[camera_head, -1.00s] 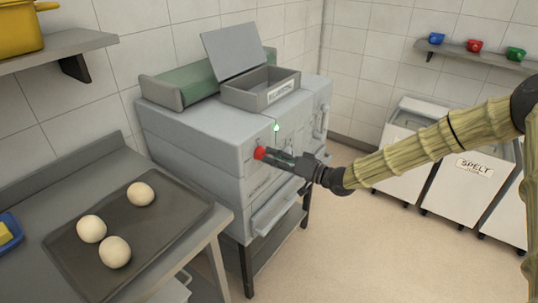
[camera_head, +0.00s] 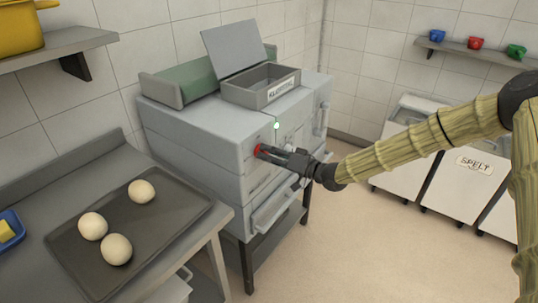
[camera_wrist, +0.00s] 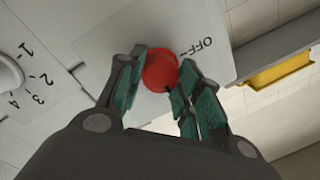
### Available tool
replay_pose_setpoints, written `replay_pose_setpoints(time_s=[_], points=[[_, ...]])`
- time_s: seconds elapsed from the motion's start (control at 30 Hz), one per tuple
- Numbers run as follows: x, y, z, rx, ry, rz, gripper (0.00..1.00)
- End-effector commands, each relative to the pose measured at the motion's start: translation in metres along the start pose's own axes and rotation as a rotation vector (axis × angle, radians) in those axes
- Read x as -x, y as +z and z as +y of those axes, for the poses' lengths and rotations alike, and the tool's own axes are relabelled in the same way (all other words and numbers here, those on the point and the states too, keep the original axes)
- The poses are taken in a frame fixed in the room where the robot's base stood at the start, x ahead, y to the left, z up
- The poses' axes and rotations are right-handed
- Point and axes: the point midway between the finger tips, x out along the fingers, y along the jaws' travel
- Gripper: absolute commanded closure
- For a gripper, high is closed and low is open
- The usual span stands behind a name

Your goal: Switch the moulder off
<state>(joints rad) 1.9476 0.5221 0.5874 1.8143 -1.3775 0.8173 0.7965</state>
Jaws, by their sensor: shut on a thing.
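The moulder (camera_head: 190,130) is a grey cabinet machine with a green belt on top. A red knob (camera_wrist: 160,70) sits on its front panel, beside the printed word OFF in the wrist view. In the head view the red knob (camera_head: 258,149) is partly hidden by my fingers. My gripper (camera_wrist: 160,82) has its teal-padded fingers on either side of the knob and is shut on it. It also shows in the head view (camera_head: 264,151), reaching in from the right. A small lit green lamp (camera_head: 277,125) is on the front above the knob.
A dial numbered 1 to 4 (camera_wrist: 8,76) is beside the knob panel. A tray (camera_head: 70,262) with dough balls lies on the left counter. An open box (camera_head: 250,96) stands on the moulder. White bins (camera_head: 455,190) stand at right; the floor between is clear.

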Motion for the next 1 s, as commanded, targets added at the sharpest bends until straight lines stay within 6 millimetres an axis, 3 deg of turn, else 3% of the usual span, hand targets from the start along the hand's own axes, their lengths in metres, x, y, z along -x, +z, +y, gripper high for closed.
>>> replay_pose_setpoints(time_s=[0.37,1.0], points=[[-0.0001,0.0015,0.0021,0.131,0.010,-0.010,0.89],[-0.0003,0.0025,0.0015,0.714,0.053,-0.055,0.89]])
